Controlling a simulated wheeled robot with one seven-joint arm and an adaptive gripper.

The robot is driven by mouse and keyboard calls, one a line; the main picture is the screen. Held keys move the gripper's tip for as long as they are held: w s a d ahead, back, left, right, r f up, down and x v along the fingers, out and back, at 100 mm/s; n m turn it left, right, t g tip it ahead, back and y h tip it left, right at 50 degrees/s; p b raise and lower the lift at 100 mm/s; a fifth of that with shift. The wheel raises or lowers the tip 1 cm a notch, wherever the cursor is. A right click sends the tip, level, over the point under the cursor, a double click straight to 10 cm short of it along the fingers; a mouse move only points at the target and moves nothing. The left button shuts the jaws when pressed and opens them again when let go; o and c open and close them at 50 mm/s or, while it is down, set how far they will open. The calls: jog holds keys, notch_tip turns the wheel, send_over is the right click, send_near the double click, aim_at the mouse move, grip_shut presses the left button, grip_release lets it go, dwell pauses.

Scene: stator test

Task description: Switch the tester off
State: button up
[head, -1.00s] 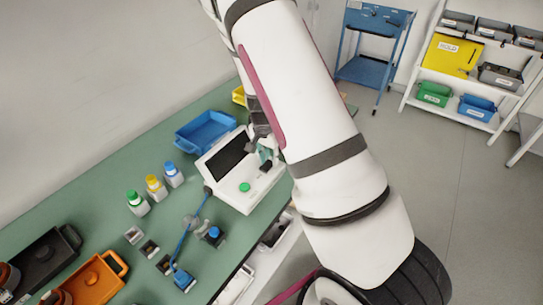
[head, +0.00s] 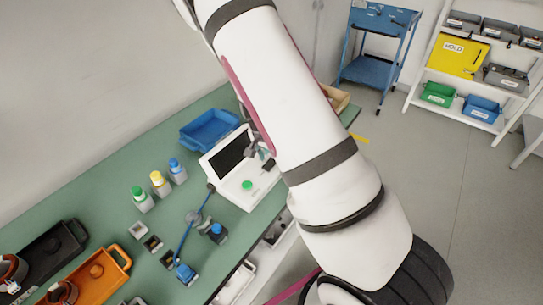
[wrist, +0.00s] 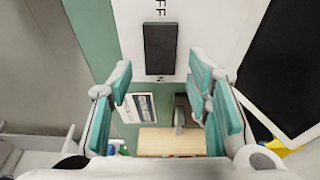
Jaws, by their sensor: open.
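The tester (head: 232,190) is a white box with a dark screen (head: 232,153) and a green button (head: 246,185), on the green bench. Its black rocker switch (wrist: 160,48) shows in the wrist view, with partly cut-off lettering ending in "FF" above it. I cannot tell which side of the rocker is pressed in. My gripper (wrist: 161,78) is open and empty, its teal-padded fingers on either side of the switch's lower end in the picture. I cannot tell whether they touch the tester. In the head view my arm hides most of the gripper.
A blue tray (head: 208,130) lies behind the tester. Several capped bottles (head: 160,184) stand left of it, and a blue cable connector (head: 183,273) lies in front. Black and orange trays (head: 97,278) are at lower left. A wooden box (wrist: 172,142) shows beyond the fingers.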

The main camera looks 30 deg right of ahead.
jog(key=v, duration=1.2)
dwell(0.3)
jog(key=s+a+r+n+t+y, duration=0.1)
jog(key=s+a+r+n, duration=0.2)
jog(key=s+r, duration=0.4)
jog(key=s+a+r+n+t+y, duration=0.1)
jog(key=s+a+r+n, duration=0.3)
jog(key=s+r+n, duration=0.2)
jog(key=s+a+r+n+t, duration=0.2)
jog(key=s+a+r+n, duration=0.2)
jog(key=s+r, duration=0.6)
jog(key=shift+s+a+n+y, duration=0.2)
jog(key=shift+s+n+y, duration=0.1)
jog(key=shift+y, duration=0.1)
jog(key=shift+w, duration=0.1)
